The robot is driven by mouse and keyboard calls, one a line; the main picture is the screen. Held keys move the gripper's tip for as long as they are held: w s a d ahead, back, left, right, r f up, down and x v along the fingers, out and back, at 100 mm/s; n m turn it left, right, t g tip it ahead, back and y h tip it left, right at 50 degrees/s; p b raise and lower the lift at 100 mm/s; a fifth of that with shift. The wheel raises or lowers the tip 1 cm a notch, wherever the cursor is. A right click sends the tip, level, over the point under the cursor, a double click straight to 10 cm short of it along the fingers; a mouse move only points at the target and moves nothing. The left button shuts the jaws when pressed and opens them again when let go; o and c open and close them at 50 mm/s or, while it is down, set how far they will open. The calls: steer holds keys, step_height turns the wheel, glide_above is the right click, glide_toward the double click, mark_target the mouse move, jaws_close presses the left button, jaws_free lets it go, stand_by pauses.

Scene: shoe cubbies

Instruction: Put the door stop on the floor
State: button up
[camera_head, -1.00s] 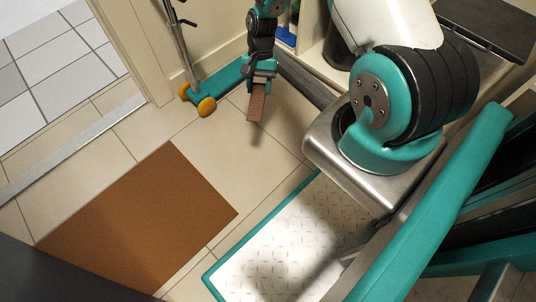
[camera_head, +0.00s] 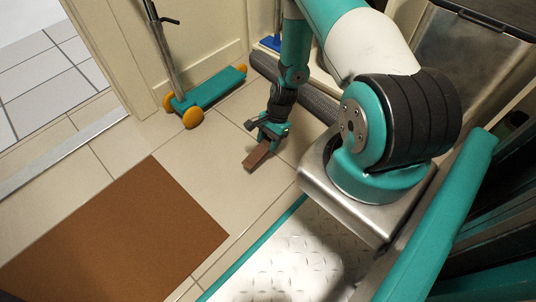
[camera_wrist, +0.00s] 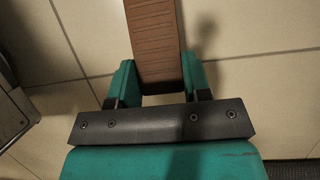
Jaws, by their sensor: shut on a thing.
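The door stop (camera_head: 257,155) is a brown, ridged wedge-like piece. My gripper (camera_head: 268,140) is shut on one end of it, and the other end points down and left in the head view. In the wrist view the door stop (camera_wrist: 155,40) runs straight out between the two teal fingers of my gripper (camera_wrist: 158,85). The tiled floor (camera_head: 190,175) lies beneath it. The door stop is low, close to the tiles; I cannot tell whether it touches them.
A brown mat (camera_head: 120,240) lies on the floor at the left. A teal scooter (camera_head: 215,88) with orange wheels stands by the cream wall. A dark rolled item (camera_head: 300,90) lies along the cubbies behind my gripper. Bare tiles lie between mat and gripper.

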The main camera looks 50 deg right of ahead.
step_height(320, 180, down, 5)
steer(key=b, duration=0.3)
steer(key=shift+r, duration=0.25)
steer(key=o, duration=0.9)
steer(key=shift+o, duration=0.2)
